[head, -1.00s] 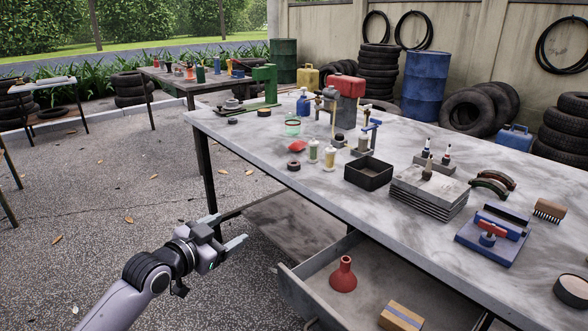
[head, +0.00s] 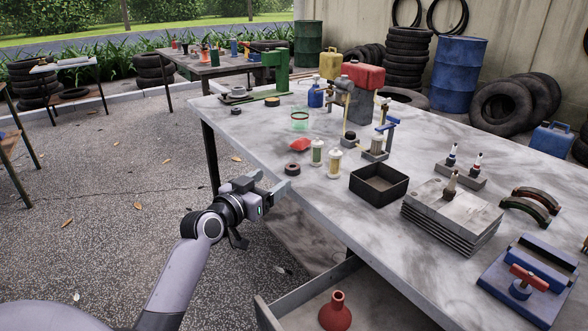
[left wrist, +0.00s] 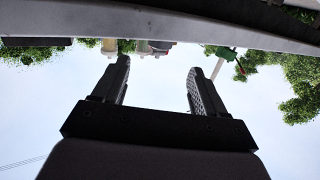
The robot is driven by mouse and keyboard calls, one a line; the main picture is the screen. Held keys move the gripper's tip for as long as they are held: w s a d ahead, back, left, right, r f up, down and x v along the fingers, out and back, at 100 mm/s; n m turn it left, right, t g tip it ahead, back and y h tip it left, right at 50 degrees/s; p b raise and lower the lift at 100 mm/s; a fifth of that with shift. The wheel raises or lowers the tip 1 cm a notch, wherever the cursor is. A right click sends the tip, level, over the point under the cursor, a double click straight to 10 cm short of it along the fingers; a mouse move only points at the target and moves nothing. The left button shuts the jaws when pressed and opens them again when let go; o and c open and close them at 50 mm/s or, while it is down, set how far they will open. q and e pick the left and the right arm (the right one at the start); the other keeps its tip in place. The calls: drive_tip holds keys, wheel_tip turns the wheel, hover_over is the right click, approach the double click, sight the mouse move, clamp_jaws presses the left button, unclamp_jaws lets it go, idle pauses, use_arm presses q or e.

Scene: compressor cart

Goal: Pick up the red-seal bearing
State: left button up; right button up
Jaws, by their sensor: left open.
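A small dark ring with a reddish face, which looks like the red-seal bearing (head: 292,170), lies flat near the left edge of the grey table (head: 330,215) in the head view. My left gripper (head: 272,182) is open and empty, just off that table edge, close to the bearing and on its near-left side, not touching it. In the left wrist view the two fingers (left wrist: 157,78) stand apart with sky between them, below the table's edge. My right gripper is not in view.
Near the bearing are a red piece (head: 300,145), a green-topped jar (head: 317,152) and a yellow one (head: 334,162). A black tray (head: 378,184) stands to the right. Other dark rings (head: 272,102) lie farther back. An open drawer with a red funnel (head: 335,313) juts out below.

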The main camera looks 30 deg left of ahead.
sight(288, 169)
use_arm(q)
drive_tip(key=shift+w+f+b, duration=0.15)
drive_tip(key=shift+w+b, duration=0.15)
drive_tip(key=shift+w, duration=1.85)
drive_tip(key=shift+w+f+b, duration=0.1)
drive_tip(key=shift+w+b, duration=0.15)
drive_tip(key=shift+w, duration=1.9)
